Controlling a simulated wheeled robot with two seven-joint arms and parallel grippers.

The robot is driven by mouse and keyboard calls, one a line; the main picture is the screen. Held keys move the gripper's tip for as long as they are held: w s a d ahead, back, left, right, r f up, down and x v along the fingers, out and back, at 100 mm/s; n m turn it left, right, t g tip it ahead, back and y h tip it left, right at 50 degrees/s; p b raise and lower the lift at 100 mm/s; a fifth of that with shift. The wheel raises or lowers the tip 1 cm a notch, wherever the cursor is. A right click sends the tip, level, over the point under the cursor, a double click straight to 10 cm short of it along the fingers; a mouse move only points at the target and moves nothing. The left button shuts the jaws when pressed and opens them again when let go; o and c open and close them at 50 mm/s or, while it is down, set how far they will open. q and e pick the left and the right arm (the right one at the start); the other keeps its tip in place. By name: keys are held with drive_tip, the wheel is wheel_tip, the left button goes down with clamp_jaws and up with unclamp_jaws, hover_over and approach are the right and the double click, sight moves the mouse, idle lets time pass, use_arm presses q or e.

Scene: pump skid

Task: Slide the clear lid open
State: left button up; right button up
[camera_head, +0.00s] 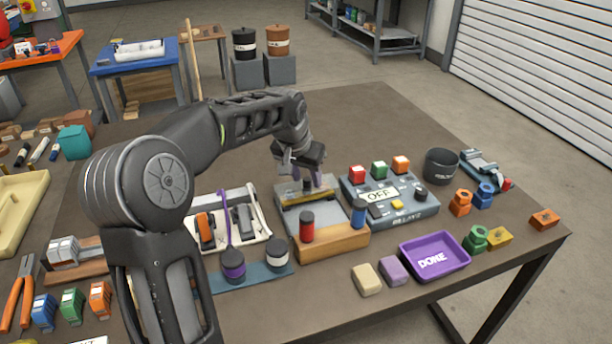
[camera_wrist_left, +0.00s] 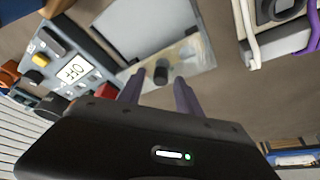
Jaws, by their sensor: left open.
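The clear lid (camera_head: 291,194) lies at the far end of a shallow grey box (camera_head: 305,214) on the table. It has a short dark knob (camera_head: 307,186). In the left wrist view the lid (camera_wrist_left: 190,58) looks like a pale see-through plate, with the dark knob (camera_wrist_left: 161,70) standing on it. My left gripper (camera_head: 307,177) is over the lid, pointing down. Its purple fingers are open, one on each side of the knob, with gaps visible in the left wrist view (camera_wrist_left: 158,88). I cannot tell how far down the fingertips reach. My right gripper is not in view.
A wooden block with a red cylinder (camera_head: 307,226) and a blue cylinder (camera_head: 358,212) stands in front of the box. A button panel (camera_head: 418,207) is close on its right. A white tray (camera_head: 262,226) with tools is on its left. A purple tray (camera_head: 459,244) lies front right.

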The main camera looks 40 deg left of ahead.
use_arm(q)
clamp_jaws()
idle(0.3)
idle(1.1)
